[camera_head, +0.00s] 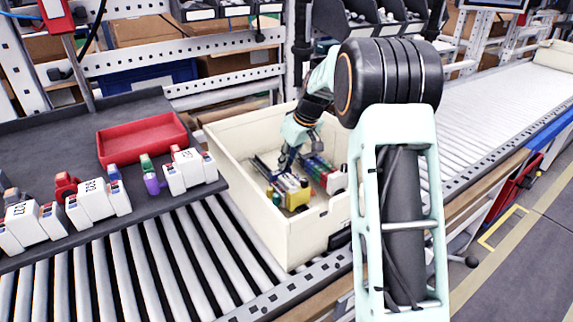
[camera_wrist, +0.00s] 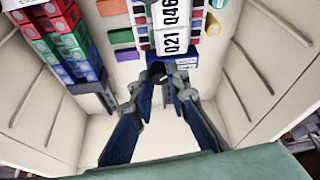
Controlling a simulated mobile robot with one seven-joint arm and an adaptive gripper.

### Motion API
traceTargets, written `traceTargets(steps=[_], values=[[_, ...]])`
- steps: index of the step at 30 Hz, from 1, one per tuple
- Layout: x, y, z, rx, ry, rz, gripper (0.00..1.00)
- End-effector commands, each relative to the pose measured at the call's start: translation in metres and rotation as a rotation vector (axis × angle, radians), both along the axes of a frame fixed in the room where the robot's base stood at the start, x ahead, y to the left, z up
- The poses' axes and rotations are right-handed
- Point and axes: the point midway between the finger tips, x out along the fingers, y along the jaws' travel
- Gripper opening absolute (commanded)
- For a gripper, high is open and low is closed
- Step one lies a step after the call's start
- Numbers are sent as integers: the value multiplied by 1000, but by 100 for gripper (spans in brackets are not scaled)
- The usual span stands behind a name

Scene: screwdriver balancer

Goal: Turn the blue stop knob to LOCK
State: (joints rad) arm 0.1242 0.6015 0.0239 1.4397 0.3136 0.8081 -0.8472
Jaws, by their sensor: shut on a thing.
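My gripper (camera_head: 288,160) reaches down into a cream tote (camera_head: 243,195) on the roller conveyor. In the wrist view my gripper (camera_wrist: 165,82) has its fingertips close together at a small dark round part (camera_wrist: 157,70). A blue piece (camera_wrist: 187,63) shows just beside the fingertips. I cannot tell whether the dark part or the blue piece is the stop knob. No LOCK mark is readable. In the head view my gripper is above and behind a yellow unit (camera_head: 291,191).
Red, green and blue blocks (camera_wrist: 62,32) line the tote's left side in the wrist view. The tote's high walls surround my gripper. A dark shelf (camera_head: 45,150) at left holds a red tray (camera_head: 143,138) and several white labelled units (camera_head: 98,200). The near rollers are clear.

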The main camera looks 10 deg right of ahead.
Motion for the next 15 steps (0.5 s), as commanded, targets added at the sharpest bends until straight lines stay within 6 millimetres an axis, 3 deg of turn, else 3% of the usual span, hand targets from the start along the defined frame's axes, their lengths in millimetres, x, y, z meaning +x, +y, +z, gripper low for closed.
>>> traceTargets(steps=[15], values=[[1, -2, 0, -1, 1, 228, 0]])
